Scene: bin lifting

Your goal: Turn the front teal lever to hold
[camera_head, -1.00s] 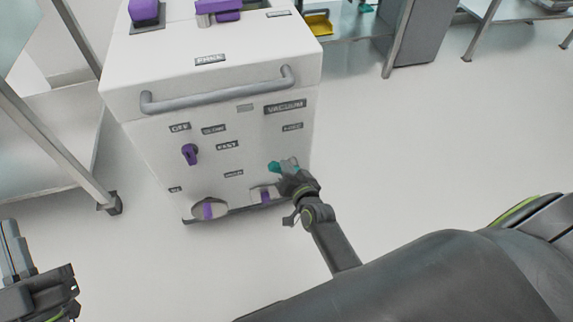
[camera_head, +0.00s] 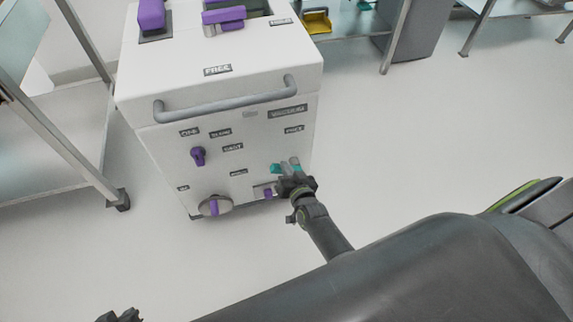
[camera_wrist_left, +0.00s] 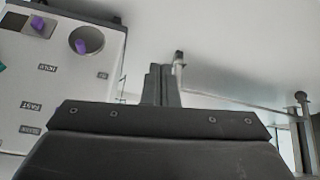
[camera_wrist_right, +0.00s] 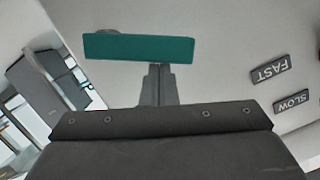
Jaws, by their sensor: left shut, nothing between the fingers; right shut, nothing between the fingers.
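The teal lever (camera_head: 276,168) is on the front panel of the white cabinet (camera_head: 222,168), low at the right, and lies roughly level. My right gripper (camera_head: 291,164) is shut and empty in front of it, covering part of it. In the right wrist view the lever (camera_wrist_right: 140,48) lies across the picture just beyond the shut fingertips (camera_wrist_right: 158,68); I cannot tell whether they touch. A HOLD label (camera_wrist_left: 47,68) shows in the left wrist view. My left gripper (camera_head: 122,315) is at the bottom edge, well away from the cabinet; its fingers (camera_wrist_left: 161,70) are shut and empty.
The front panel also carries a purple knob (camera_head: 198,156), a round purple dial (camera_head: 214,206) and a small purple switch (camera_head: 267,193). A grey handle bar (camera_head: 225,99) crosses above. A metal rack (camera_head: 75,165) stands left. The floor right of the cabinet is clear.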

